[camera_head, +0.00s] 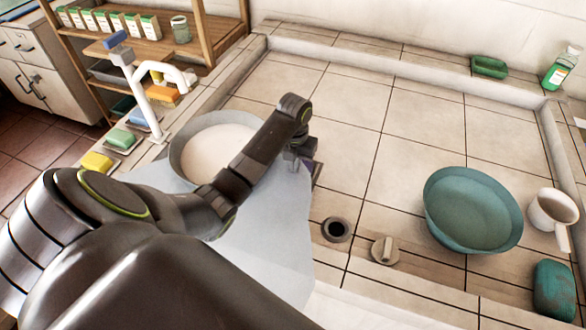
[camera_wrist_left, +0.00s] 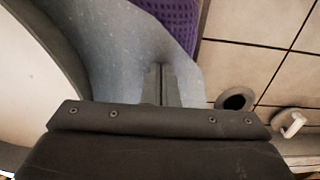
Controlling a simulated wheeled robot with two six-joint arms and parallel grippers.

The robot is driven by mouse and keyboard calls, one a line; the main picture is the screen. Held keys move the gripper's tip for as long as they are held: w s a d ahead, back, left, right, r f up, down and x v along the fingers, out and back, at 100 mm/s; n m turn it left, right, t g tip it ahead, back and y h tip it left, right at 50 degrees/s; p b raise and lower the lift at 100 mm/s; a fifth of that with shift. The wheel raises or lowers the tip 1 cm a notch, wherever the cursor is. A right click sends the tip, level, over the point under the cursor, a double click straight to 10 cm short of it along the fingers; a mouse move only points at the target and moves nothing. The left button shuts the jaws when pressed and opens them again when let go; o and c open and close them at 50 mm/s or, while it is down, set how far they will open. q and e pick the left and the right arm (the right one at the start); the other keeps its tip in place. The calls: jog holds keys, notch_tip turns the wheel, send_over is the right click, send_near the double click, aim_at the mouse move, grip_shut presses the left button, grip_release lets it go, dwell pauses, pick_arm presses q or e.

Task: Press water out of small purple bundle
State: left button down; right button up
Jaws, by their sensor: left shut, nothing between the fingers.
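The small purple bundle (camera_wrist_left: 178,18) shows at the top of the left wrist view as a waffle-textured purple cloth, partly cut off. In the head view only a sliver of purple (camera_head: 317,172) shows beside my left gripper (camera_head: 302,160), which hides most of it. The bundle lies on the tiled surface, just beyond the fingertips. In the left wrist view my left gripper (camera_wrist_left: 161,72) is shut and empty, with its fingers together over a pale blue sheet (camera_wrist_left: 100,45). I cannot tell whether the fingers touch the bundle. My right gripper is not in view.
A pale round basin (camera_head: 205,150) stands left of my arm, beside a white tap (camera_head: 150,90). A drain hole (camera_head: 336,229) and its plug (camera_head: 384,250) are in front. A teal bowl (camera_head: 472,210) and a white mug (camera_head: 552,210) stand right.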

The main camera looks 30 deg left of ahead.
pick_arm(q)
jog(key=shift+f, duration=0.45)
jog(key=shift+s+d+f+b, duration=0.1)
jog(key=shift+s+f+b, duration=0.15)
jog(key=shift+b, duration=0.05)
dwell(1.8)
notch_tip(320, 180, up, 8)
jog(key=p, duration=0.8)
jog(key=shift+w+r+p, duration=0.2)
jog(key=shift+w+p, duration=0.05)
jog(key=shift+p, duration=0.1)
dwell(0.3)
